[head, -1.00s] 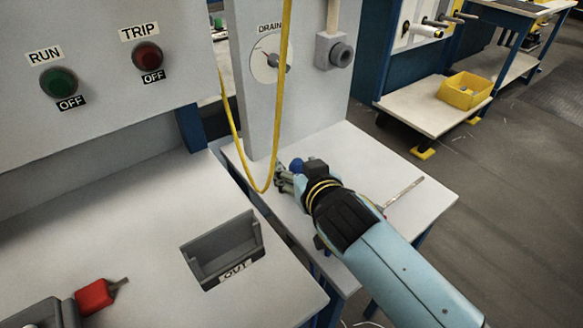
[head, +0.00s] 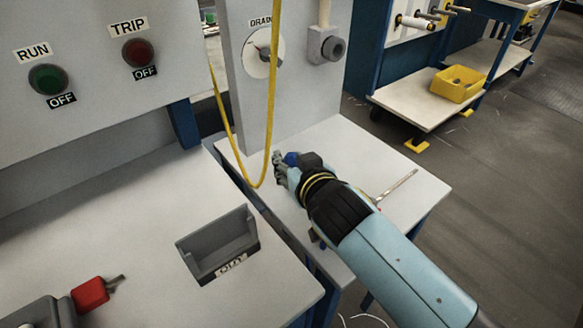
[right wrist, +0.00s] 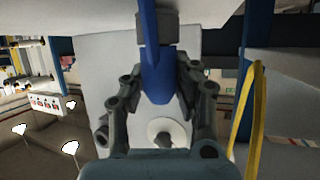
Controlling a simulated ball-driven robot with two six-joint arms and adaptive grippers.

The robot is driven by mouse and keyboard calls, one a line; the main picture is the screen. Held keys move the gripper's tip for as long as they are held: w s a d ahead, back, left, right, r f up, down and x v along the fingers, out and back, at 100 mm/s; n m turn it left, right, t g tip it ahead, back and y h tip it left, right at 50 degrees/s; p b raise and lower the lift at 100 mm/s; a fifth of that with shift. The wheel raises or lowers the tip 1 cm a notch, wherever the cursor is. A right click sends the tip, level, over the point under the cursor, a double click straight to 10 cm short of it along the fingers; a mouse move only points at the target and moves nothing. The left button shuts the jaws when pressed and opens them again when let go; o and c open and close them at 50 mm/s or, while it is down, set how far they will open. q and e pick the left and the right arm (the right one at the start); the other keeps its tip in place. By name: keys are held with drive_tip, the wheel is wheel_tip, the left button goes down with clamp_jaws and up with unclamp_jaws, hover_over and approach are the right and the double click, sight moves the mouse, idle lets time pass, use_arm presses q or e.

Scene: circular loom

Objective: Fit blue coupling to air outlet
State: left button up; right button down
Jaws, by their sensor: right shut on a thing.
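The blue coupling (head: 291,158) shows as a small blue patch at my right gripper in the head view. In the right wrist view the coupling (right wrist: 157,75) is a blue tapered piece between the two fingers, with a grey block at its upper end. My right gripper (head: 281,168) is shut on it, above the small white table and low in front of the grey panel. A grey box with a round dark port (head: 333,48), apparently the air outlet, is on the panel, up and right of the gripper and apart from it. My left gripper is not in view.
A yellow hose (head: 272,100) hangs in a loop just left of my right gripper. The DRAIN dial (head: 262,53) is on the panel. The small white table (head: 395,160) carries a thin rod (head: 397,186). A grey OUT tray (head: 217,243) and red-handled piece (head: 90,295) are on the left bench.

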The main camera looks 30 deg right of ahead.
sight(292, 159)
drive_tip(key=shift+r+p, duration=1.9)
drive_tip(key=shift+r, duration=0.35)
drive_tip(key=shift+f, duration=0.1)
